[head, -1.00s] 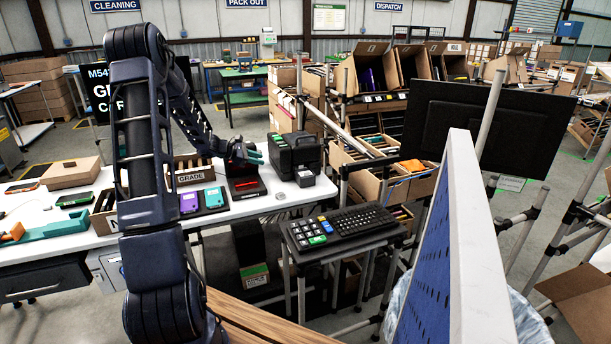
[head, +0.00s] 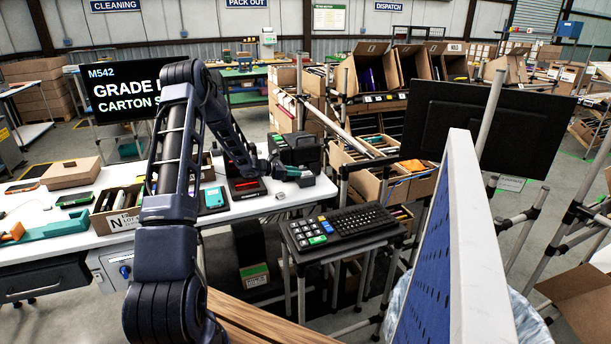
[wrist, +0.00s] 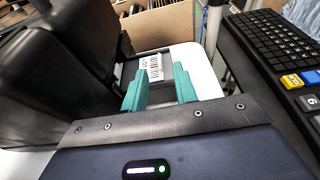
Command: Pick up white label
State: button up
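In the wrist view a white label (wrist: 151,66) with barcode-like printing lies on a dark surface beside a black machine (wrist: 55,75). My gripper (wrist: 160,76) has two teal fingers, spread apart with nothing held between them. The label shows just beyond the fingertips, partly behind the left finger. I cannot tell the height gap between them. In the head view my gripper (head: 294,172) is at the right end of the white table (head: 235,211), in front of the black machine (head: 297,148). The label cannot be made out there.
A keyboard and keypad stand (head: 345,228) is close right of the table; the keyboard (wrist: 275,38) also shows in the wrist view. A cardboard box (wrist: 160,25) is beyond the label. Devices and cartons crowd the table's left. A perforated blue panel (head: 440,250) rises at right.

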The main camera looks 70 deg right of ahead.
aim_at(302, 176)
jog(key=shift+x, duration=2.1)
grip_shut()
